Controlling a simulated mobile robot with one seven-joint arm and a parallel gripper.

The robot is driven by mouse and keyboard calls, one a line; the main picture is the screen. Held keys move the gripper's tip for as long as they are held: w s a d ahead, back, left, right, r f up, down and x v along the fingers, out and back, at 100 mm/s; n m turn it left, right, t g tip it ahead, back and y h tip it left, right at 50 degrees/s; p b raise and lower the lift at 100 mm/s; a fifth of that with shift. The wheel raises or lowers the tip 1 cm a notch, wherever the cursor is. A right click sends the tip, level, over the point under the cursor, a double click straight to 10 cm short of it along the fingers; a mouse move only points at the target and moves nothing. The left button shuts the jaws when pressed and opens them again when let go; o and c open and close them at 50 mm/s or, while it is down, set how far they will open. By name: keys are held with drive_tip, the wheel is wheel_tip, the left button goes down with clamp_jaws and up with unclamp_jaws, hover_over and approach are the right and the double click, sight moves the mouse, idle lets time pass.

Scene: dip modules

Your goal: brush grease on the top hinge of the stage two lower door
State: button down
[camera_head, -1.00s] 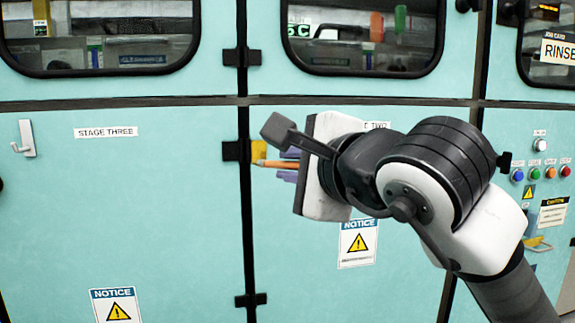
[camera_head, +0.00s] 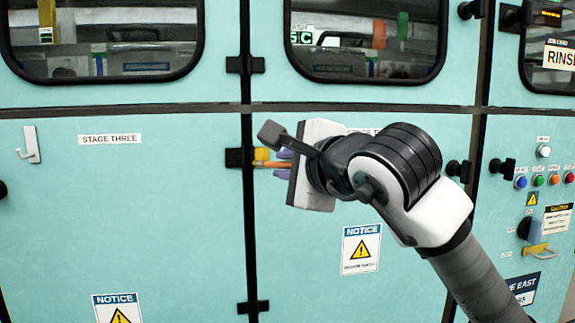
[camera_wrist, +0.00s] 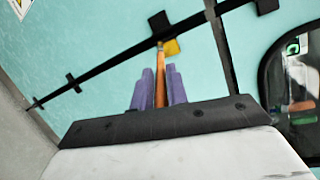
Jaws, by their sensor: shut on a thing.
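My gripper (camera_head: 282,164) is shut on an orange-handled brush (camera_wrist: 161,82), held between its purple fingers in the wrist view. The brush points left in the head view, its tip beside the black top hinge (camera_head: 235,158) of the stage two lower door (camera_head: 310,265). A yellow patch (camera_head: 261,154) lies right beside this hinge. In the wrist view the brush tip reaches the hinge (camera_wrist: 160,22) and the yellow patch; I cannot tell whether it touches. The door's label (camera_head: 365,131) is mostly hidden by my arm.
The stage three door (camera_head: 120,220), with a pale hook handle (camera_head: 31,145), is to the left. A lower hinge (camera_head: 252,307) is on the same seam. Windowed upper doors (camera_head: 365,40) are above. A button panel (camera_head: 545,180) and black knobs (camera_head: 458,170) are at right.

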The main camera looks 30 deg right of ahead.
drive_tip(key=shift+w+d, duration=0.15)
drive_tip(key=shift+w, duration=0.4)
drive_tip(key=shift+w+d, duration=0.15)
drive_tip(key=shift+w, duration=0.35)
idle(0.4)
drive_tip(key=shift+s+d, duration=0.3)
drive_tip(key=shift+d, duration=0.7)
drive_tip(key=shift+s+d, duration=0.3)
drive_tip(key=shift+d, duration=0.65)
drive_tip(key=shift+w+a+b, duration=0.1)
drive_tip(key=shift+w+a, duration=0.1)
drive_tip(key=shift+a, duration=0.45)
drive_tip(key=shift+w+a+b, duration=0.1)
drive_tip(key=shift+w+a, duration=0.15)
drive_tip(key=shift+a, duration=0.4)
drive_tip(key=shift+w+a+b, duration=0.1)
drive_tip(key=shift+w+a, duration=0.1)
drive_tip(key=shift+a, duration=0.45)
drive_tip(key=s+a+b, duration=0.1)
drive_tip(key=s, duration=0.4)
drive_tip(key=shift+s+a, duration=0.3)
drive_tip(key=shift+s, duration=0.1)
